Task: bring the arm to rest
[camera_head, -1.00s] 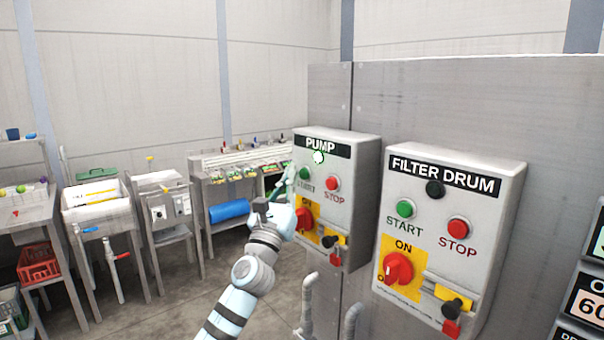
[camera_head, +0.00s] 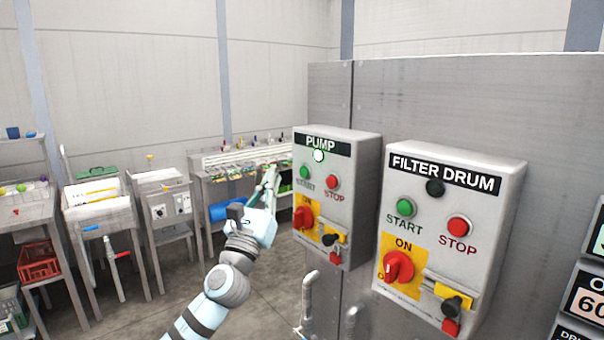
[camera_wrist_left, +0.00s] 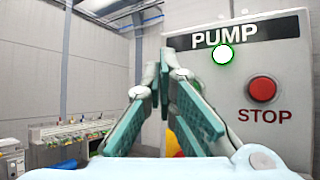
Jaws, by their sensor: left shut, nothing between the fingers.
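My left gripper (camera_head: 271,177) is shut and empty, left of the PUMP box (camera_head: 357,165) and apart from it in the head view. Its teal fingers (camera_wrist_left: 158,90) meet in the left wrist view and cover the box's left part there. The PUMP lamp (camera_head: 318,155) is lit white-green; it also shows in the wrist view (camera_wrist_left: 223,54). The green START button (camera_head: 304,172), red STOP button (camera_head: 333,182) and red rotary switch (camera_head: 303,217) are on the box. My right gripper is in neither view.
A FILTER DRUM box (camera_head: 448,236) with a dark lamp (camera_head: 435,188) stands at the right on the grey metal cabinet (camera_head: 450,100). Grey pipes (camera_head: 309,300) rise below the PUMP box. Benches and sinks (camera_head: 98,205) line the left, with open floor before them.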

